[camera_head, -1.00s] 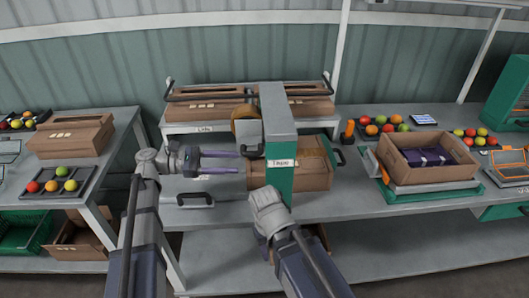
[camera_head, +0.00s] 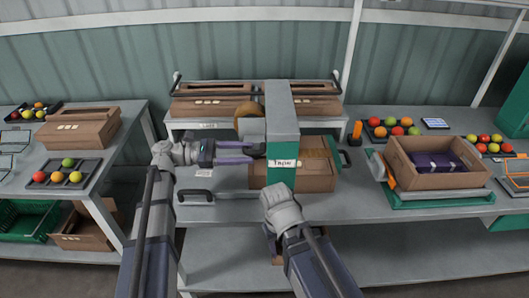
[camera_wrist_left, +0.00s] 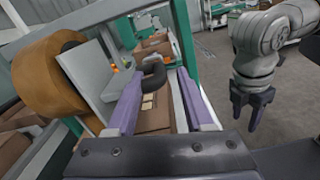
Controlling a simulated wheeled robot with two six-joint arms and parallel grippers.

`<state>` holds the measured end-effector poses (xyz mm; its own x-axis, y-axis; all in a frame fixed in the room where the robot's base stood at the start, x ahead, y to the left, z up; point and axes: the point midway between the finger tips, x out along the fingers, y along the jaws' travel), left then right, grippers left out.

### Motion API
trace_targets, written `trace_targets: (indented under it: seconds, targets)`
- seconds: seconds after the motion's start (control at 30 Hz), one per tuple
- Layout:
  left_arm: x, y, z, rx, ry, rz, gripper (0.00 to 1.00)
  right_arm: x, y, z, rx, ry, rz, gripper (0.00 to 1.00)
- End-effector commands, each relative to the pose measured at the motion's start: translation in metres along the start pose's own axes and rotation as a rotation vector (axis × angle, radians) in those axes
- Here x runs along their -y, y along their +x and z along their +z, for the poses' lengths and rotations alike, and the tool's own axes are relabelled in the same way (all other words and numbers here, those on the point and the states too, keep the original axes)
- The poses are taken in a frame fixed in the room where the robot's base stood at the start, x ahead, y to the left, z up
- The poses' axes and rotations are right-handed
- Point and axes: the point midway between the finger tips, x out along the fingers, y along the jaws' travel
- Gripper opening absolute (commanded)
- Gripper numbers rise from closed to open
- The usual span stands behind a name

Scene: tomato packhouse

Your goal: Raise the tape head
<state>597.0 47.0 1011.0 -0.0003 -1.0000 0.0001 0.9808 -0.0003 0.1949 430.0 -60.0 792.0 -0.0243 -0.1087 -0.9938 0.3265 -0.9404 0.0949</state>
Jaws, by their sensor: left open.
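The tape head is the grey block with a brown tape roll (camera_head: 249,109) on the green post labelled "Tape" (camera_head: 281,170). Its dark curved handle (camera_wrist_left: 154,72) shows in the left wrist view between the purple fingers of my left gripper (camera_wrist_left: 155,95). My left gripper (camera_head: 252,154) is open, at the left side of the post; contact with the handle cannot be told. A brown carton (camera_head: 315,184) lies under the head. My right gripper (camera_wrist_left: 250,112) hangs with its fingers apart and empty in the left wrist view; my right forearm hides most of it in the head view.
Cartons (camera_head: 207,106) stand on a raised shelf behind the machine. A dark bar handle (camera_head: 197,192) lies at the bench's left front. An open carton with purple contents (camera_head: 432,182) stands on the right, beside tomato trays (camera_head: 390,129).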

Motion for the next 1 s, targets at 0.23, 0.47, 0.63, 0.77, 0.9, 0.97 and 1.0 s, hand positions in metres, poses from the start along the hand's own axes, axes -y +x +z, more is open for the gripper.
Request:
trace_targets:
  seconds: [0.23, 0.47, 0.63, 0.77, 0.9, 0.97, 1.0]
  targets:
    - [0.001, 0.039, 0.000, 0.000, 0.000, -0.002, 0.52, 0.000, 0.000, 0.000, 0.000, 0.000, 0.000, 0.50]
    - [0.000, 0.056, 0.000, 0.000, 0.000, 0.000, 0.52, 0.000, 0.000, 0.000, 0.000, 0.000, 0.000, 0.50]
    - [0.000, 0.058, 0.000, 0.000, 0.000, 0.000, 0.52, 0.000, 0.000, 0.000, 0.000, 0.000, 0.000, 0.50]
    - [0.000, 0.058, 0.000, 0.000, 0.000, 0.000, 0.52, 0.000, 0.000, 0.000, 0.000, 0.000, 0.000, 0.50]
    - [0.000, 0.058, 0.000, 0.000, 0.000, 0.000, 0.38, 0.000, 0.000, 0.000, 0.000, 0.000, 0.000, 0.50]
    - [0.000, 0.058, 0.000, 0.000, 0.000, 0.000, 0.31, 0.000, 0.000, 0.000, 0.000, 0.000, 0.000, 0.50]
    - [0.000, 0.058, 0.000, 0.000, 0.000, 0.000, 0.26, 0.000, 0.000, 0.000, 0.000, 0.000, 0.000, 0.50]
